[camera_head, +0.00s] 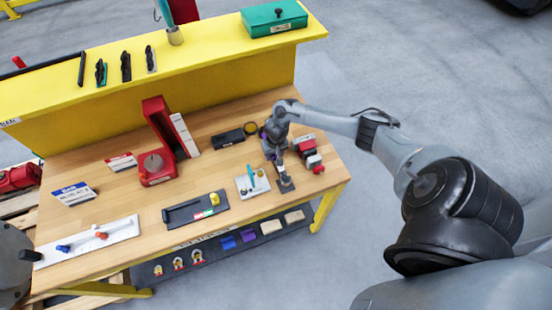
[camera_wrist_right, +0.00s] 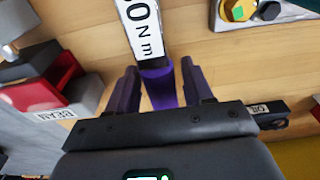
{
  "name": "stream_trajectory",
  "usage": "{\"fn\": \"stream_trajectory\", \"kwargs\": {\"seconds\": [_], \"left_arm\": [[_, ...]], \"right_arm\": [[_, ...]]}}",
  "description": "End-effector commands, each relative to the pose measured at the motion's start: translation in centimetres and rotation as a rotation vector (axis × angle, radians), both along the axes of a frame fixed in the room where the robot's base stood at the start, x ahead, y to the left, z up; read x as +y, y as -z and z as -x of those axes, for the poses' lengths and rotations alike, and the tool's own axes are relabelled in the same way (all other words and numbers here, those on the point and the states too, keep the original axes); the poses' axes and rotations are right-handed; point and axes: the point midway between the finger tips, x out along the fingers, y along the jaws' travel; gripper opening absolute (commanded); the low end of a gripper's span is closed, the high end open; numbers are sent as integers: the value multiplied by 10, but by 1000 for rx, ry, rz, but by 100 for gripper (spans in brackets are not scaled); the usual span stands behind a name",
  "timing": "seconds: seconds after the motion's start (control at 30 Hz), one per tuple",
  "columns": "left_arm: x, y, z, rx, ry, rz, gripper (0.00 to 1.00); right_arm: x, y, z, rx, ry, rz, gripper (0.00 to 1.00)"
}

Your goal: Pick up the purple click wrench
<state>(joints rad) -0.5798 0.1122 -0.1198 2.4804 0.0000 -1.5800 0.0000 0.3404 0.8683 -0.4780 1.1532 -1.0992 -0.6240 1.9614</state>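The purple click wrench (camera_wrist_right: 161,85) lies on the wooden bench, with a white label reading "0 Nm" in the right wrist view. My right gripper (camera_wrist_right: 160,84) has its two dark purple fingers apart, one on each side of the purple handle. Narrow gaps show beside the handle, and the palm hides its near end. In the head view my right gripper (camera_head: 279,160) points down at the bench's right part and hides most of the wrench.
A white plate with small fittings (camera_head: 243,188) is close on the left. A black box (camera_head: 228,139) lies behind it. A yellow shelf (camera_head: 200,60) rises at the back.

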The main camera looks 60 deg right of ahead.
Motion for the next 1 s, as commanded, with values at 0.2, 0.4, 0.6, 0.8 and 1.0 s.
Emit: {"fn": "stream_trajectory", "kwargs": {"seconds": [0.2,0.4,0.6,0.8,1.0], "left_arm": [[1,0,0,1,4,-7,79],[3,0,0,1,9,-13,79],[3,0,1,1,9,-13,79],[2,-1,0,2,7,-10,79],[1,-5,0,2,2,-3,79]], "right_arm": [[0,0,0,0,0,0,17],[-1,-1,-1,-2,1,0,0],[-1,-2,-1,-2,1,0,0],[-1,-8,-1,-2,1,2,0],[-1,-30,-1,-4,0,0,0]]}}
